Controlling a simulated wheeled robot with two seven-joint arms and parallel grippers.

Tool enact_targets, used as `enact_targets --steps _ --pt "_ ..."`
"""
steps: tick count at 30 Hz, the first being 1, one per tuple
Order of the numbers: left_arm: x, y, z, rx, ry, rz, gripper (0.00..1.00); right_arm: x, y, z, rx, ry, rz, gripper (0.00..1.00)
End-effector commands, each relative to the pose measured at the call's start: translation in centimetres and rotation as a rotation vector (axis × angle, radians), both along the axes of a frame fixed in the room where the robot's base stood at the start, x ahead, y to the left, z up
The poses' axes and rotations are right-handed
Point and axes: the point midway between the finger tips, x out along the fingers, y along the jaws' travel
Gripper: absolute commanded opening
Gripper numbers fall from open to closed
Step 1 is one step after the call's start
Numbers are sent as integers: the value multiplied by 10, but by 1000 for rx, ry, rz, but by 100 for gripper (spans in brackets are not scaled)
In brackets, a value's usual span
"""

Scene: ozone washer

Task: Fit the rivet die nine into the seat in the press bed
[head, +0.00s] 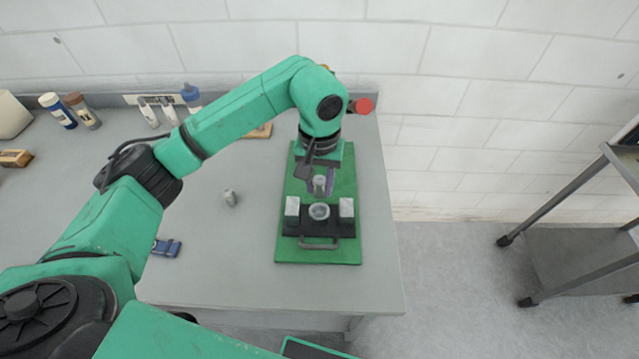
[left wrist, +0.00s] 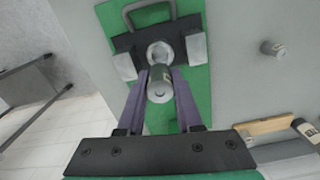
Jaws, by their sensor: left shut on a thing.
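My left gripper (head: 322,183) is shut on a grey metal cylinder, the rivet die (head: 319,184). In the left wrist view the die (left wrist: 159,86) sits between the two purple fingers (left wrist: 160,92). The press bed (head: 300,222) is a dark block with a metal block on each side and a handle at its front. Its round seat (head: 319,211) is open and looks empty. The seat also shows in the left wrist view (left wrist: 158,52), just beyond the die. The die is apart from the seat, on its far side in the head view. My right gripper is not in view.
The bed stands on a green mat (head: 345,250) on a grey table. A second grey cylinder (head: 230,197) stands to the left, and a blue object (head: 166,247) lies nearer. Bottles (head: 57,110) stand along the back. A cart (head: 575,190) stands at right.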

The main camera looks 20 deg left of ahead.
Motion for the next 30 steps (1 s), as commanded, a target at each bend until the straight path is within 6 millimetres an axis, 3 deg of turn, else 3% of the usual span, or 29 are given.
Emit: enact_targets --steps 12,30 --pt "0 0 -54 1 -1 1 0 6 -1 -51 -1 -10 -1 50" --pt "0 0 -57 -1 -1 1 0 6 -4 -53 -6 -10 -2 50"
